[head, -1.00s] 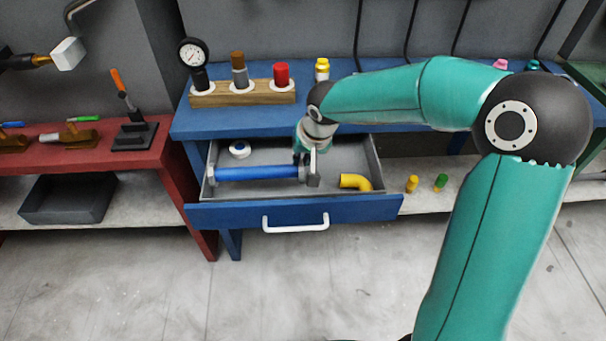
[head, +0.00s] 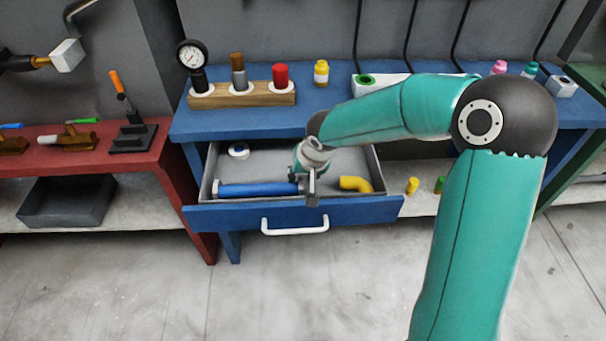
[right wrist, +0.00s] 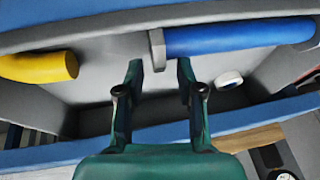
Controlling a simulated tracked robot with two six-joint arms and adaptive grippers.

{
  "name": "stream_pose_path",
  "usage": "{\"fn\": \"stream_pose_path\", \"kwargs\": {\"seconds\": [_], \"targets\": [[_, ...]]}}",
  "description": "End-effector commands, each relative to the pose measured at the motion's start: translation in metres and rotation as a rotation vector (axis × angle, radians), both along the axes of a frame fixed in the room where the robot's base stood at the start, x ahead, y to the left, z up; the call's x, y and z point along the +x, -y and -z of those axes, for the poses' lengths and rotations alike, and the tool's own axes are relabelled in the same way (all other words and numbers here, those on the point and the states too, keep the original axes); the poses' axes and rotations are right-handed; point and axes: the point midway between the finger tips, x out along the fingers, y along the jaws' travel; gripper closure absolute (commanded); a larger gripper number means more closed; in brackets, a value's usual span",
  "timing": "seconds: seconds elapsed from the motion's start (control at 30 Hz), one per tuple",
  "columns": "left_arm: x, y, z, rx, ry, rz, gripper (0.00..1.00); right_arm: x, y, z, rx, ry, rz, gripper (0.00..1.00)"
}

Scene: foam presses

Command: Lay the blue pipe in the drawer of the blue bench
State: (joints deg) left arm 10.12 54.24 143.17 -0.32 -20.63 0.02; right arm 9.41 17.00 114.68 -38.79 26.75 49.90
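The blue pipe (head: 258,189) lies lengthwise inside the open drawer (head: 381,178) of the blue bench (head: 235,122), close along the front wall. It has a grey flange at its left end and a grey piece at its right end. My right gripper (head: 308,182) is over the pipe's right end. In the right wrist view, its two fingers (right wrist: 160,66) stand apart, with the blue pipe (right wrist: 235,38) and its grey end piece just past the tips. Nothing is clamped between them. My left gripper is not in view.
A yellow elbow (head: 355,184) lies in the drawer to the right, and a white ring (head: 238,151) at the back left. A wooden block (head: 242,95) with a gauge and fittings stands on the bench. A red bench (head: 150,160) stands to the left.

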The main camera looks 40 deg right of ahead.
Motion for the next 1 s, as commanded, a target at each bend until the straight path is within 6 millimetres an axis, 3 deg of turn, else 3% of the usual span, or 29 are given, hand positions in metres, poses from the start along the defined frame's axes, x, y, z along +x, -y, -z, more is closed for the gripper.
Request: {"fn": "stream_pose_path", "kwargs": {"seconds": [0.37,1.0], "targets": [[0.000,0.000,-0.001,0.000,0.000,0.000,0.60,-0.002,0.000,-0.007,-0.001,0.002,0.001,0.62],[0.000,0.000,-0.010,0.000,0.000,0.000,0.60,-0.042,-0.003,-0.104,0.000,0.003,0.001,0.62]]}}
